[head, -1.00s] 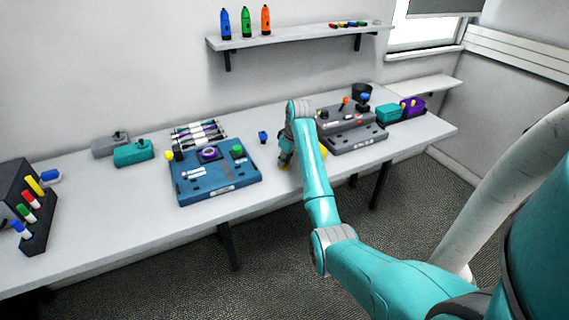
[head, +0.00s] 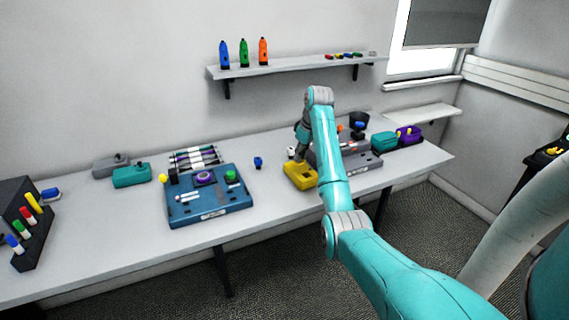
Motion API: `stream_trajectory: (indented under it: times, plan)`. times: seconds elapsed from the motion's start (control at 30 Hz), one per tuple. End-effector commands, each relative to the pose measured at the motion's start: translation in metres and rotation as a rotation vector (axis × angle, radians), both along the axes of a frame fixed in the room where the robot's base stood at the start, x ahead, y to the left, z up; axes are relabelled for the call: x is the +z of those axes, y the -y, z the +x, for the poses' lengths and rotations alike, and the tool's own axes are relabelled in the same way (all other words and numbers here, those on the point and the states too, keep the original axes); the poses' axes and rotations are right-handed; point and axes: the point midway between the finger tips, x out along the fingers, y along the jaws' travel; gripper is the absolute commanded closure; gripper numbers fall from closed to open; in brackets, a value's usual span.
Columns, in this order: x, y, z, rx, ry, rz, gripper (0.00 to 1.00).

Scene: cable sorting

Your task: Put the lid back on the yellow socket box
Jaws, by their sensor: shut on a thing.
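The yellow socket box (head: 300,178) stands on the long table, just left of my forearm in the head view. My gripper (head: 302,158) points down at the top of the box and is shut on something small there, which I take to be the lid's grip. The fingers and arm hide the contact. I cannot tell whether the lid is seated on the box or held just above it.
A blue panel (head: 210,213) lies to the left and a grey panel (head: 362,163) to the right, behind my arm. A small blue piece (head: 258,162) and a white piece (head: 291,152) stand nearby. Teal (head: 384,141) and purple (head: 409,135) boxes sit at the right end.

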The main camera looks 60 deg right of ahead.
Motion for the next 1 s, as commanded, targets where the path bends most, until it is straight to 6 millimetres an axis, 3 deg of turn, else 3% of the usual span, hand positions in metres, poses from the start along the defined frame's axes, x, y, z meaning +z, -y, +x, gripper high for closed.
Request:
stream_trajectory:
  times: [0.1, 0.2, 1.0]
  plan:
    - [0.003, 0.019, -0.013, 0.011, 0.001, 0.000, 0.96]
    - [0.003, 0.025, -0.018, 0.020, 0.001, 0.001, 0.96]
    - [-0.054, 0.026, -0.018, 0.021, 0.001, 0.000, 0.96]
